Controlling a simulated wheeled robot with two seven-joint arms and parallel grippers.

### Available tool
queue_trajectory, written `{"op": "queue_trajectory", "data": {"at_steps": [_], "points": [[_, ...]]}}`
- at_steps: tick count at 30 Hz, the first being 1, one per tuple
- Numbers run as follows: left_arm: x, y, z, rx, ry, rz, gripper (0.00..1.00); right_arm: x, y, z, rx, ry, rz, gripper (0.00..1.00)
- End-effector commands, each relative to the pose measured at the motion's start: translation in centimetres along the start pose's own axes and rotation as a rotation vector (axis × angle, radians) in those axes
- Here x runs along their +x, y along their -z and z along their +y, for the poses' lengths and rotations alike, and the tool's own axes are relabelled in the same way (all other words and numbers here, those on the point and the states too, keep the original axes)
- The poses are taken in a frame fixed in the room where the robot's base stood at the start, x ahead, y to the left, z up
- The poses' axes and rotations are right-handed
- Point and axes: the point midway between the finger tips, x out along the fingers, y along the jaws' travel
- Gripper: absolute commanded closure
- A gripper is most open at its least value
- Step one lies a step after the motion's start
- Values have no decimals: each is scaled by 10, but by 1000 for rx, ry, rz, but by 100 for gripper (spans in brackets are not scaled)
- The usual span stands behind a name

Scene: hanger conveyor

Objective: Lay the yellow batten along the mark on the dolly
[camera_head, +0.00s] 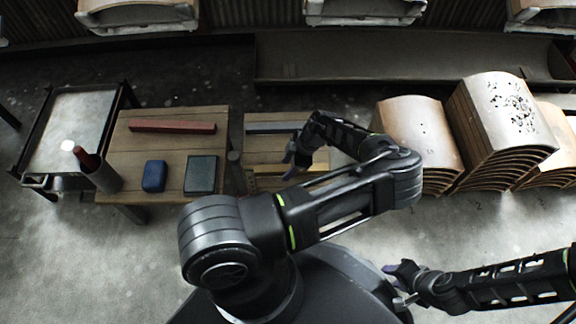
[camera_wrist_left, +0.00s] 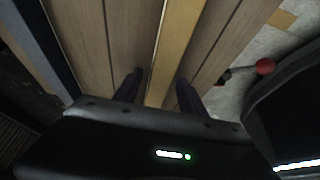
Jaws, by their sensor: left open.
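The yellow batten (camera_wrist_left: 175,45) lies lengthwise on a planked wooden deck (camera_wrist_left: 130,40) in the left wrist view. The left gripper (camera_head: 296,162) is over the deck in the head view. My right gripper (camera_head: 396,285) is low at the right, away from the deck, its fingers apart. I cannot make out the dolly's mark.
A grey-blue batten (camera_head: 275,128) lies along the deck's far side. The wooden table to its left holds a red batten (camera_head: 172,126), a blue block (camera_head: 154,175) and a dark green block (camera_head: 200,176). A metal-topped cart (camera_head: 72,130) stands far left. Curved wooden stacks (camera_head: 420,130) stand right.

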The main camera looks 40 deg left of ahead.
Motion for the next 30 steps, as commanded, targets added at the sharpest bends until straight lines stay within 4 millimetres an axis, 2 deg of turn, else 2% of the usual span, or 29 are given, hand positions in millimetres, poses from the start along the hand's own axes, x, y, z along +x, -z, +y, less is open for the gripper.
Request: {"op": "queue_trajectory", "data": {"at_steps": [5, 18, 23, 30], "points": [[-21, 0, 1, 1, -1, -3, 52, -10, 0, -3, -1, 0, -4, 64], [-106, 1, 0, 1, -1, -2, 52, -45, -3, -14, -3, 0, -21, 64], [-120, 0, 0, 1, -1, 0, 52, -49, -4, -15, -3, 0, -25, 64], [-121, 0, 0, 0, -1, 0, 52, -49, -4, -15, -3, 0, -26, 64]]}}
